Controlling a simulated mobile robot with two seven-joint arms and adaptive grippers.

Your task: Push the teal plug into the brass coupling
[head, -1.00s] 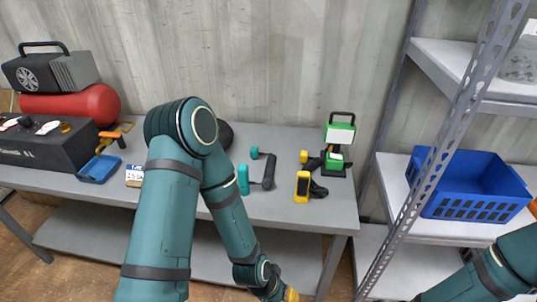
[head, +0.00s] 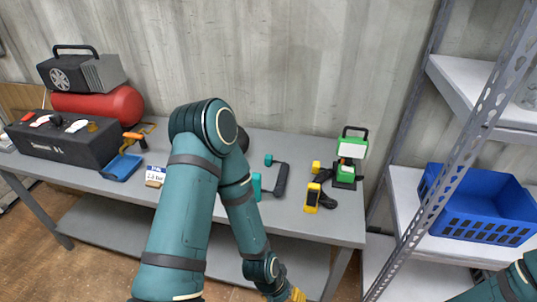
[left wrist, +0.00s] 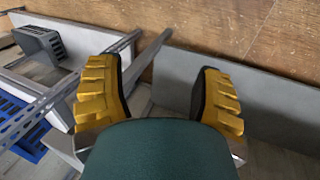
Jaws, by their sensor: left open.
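A dark tool with a bar handle (head: 281,178) and teal parts lies on the workbench (head: 325,228). One teal piece (head: 268,160) is at its far end and another teal piece (head: 256,187) is at its near left, partly behind my arm. I cannot tell which is the plug. A small brass-coloured fitting (head: 92,127) sits on top of a black box (head: 70,146) at the bench's left. My left gripper (head: 297,295) is low at the bottom edge, in front of the bench. In the left wrist view the left gripper (left wrist: 157,70) is open and empty. My right gripper is out of view.
A red tank (head: 118,104), a blue tray (head: 122,168) and a price card (head: 155,176) are on the left. A green lamp (head: 351,148) and a yellow-and-black tool (head: 312,197) are on the right. A metal shelf with a blue crate (head: 480,228) stands beyond the bench's right end.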

